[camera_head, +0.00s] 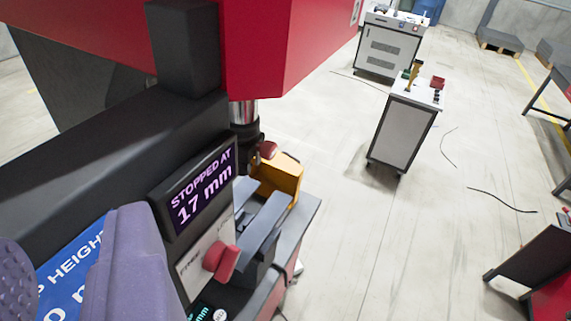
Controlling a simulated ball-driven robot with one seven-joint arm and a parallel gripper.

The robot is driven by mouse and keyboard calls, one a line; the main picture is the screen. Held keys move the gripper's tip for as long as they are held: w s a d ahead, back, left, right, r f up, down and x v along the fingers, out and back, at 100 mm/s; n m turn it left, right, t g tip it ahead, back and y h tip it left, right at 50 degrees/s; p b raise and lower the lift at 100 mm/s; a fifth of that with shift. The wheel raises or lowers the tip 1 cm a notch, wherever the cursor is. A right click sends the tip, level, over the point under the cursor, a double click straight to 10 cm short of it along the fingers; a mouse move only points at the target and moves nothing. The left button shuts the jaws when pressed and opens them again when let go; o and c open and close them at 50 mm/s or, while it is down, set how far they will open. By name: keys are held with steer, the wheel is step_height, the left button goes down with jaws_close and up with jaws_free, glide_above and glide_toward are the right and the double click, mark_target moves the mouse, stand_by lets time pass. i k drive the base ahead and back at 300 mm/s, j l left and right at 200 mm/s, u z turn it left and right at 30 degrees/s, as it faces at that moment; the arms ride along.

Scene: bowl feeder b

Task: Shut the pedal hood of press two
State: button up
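A red and black press (290,45) fills the left and centre, close to me. Its screen (203,187) reads "STOPPED AT 17 mm". I cannot tell whether this is press two. No pedal hood shows; the floor at the front of this press is out of view. My gripper (68,262) is at the lower left, with two purple-grey fingers apart and nothing seen held between them. A blue sign (72,258) on the press, partly hidden, shows behind the fingers.
A red knob (220,260) sits below the screen. A yellow block (279,178) lies by the press ram (243,115). A white cabinet on wheels (403,130) and another cabinet (388,48) stand farther back. Dark cables (500,201) lie on the otherwise open floor at right.

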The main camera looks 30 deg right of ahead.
mark_target(281, 174)
steer(key=i+l+u, duration=0.25)
steer(key=l+u, duration=0.15)
steer(key=l, duration=0.75)
steer(key=i+l+u, duration=0.1)
steer(key=l+u, duration=0.3)
steer(key=l, duration=0.75)
steer(key=l+u, duration=0.4)
steer(key=l, duration=0.8)
steer(key=l+u, duration=0.1)
steer(key=l, duration=0.4)
steer(key=k+l+u, duration=0.15)
steer(key=l, duration=0.3)
steer(key=l+u, duration=0.1)
steer(key=l, duration=0.4)
steer(key=k+l+u, duration=0.15)
steer(key=l, duration=0.3)
steer(key=k+l+u, duration=0.1)
steer(key=l, duration=0.35)
